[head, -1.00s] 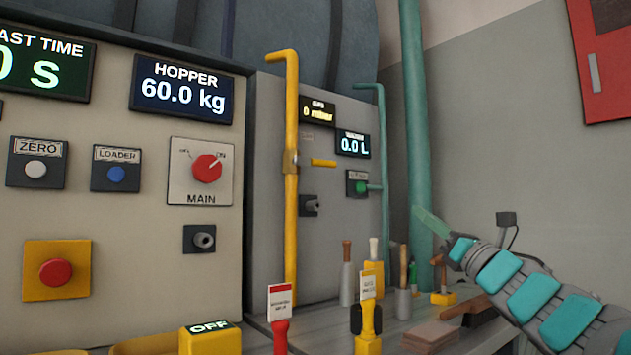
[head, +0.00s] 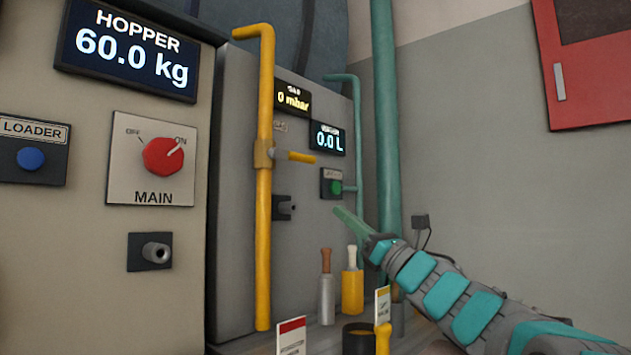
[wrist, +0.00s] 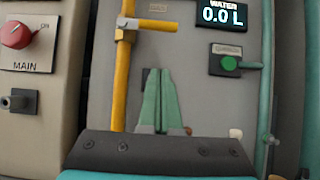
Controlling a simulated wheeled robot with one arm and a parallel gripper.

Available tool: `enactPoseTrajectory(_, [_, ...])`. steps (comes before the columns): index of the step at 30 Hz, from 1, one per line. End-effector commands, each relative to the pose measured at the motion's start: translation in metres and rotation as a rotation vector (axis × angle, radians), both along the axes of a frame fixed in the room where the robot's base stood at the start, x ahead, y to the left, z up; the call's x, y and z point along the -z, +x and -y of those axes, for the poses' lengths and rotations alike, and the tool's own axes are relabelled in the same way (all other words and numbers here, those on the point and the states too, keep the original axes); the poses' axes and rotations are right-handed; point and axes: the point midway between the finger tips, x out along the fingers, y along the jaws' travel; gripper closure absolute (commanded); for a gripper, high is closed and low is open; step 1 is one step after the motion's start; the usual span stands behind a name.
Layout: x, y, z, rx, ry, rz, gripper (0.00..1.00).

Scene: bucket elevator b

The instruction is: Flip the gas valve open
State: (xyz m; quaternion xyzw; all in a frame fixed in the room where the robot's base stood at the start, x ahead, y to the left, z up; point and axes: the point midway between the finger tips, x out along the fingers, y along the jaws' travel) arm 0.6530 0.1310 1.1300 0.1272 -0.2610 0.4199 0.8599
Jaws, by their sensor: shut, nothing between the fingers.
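The gas valve is a yellow lever (head: 298,157) on a brass-coloured body (head: 263,154) on the vertical yellow pipe (head: 264,240). The lever sticks out sideways to the right, across the pipe. My gripper (head: 338,212) is shut and empty, with green fingers together. It is in front of the grey panel, below and to the right of the lever, apart from it.
A green button (head: 335,187) with a teal pipe stands right of the valve. A dark socket (head: 285,207) is on the panel below the lever. Handled tools (head: 326,285) stand on the bench below. The MAIN knob (head: 163,156) is on the left cabinet.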

Motion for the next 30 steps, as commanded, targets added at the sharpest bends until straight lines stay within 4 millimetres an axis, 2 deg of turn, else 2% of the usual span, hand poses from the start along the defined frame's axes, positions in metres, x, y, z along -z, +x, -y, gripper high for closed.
enactPoseTrajectory(5, [-0.010,0.008,-0.011,-0.001,0.000,0.000,1.00])
enactPoseTrajectory(19, [-0.058,0.051,-0.067,-0.003,0.001,-0.001,1.00])
enactPoseTrajectory(24, [-0.084,0.053,-0.069,0.001,0.002,0.003,1.00])
enactPoseTrajectory(30, [-0.093,0.055,-0.071,-0.002,0.001,-0.001,1.00])
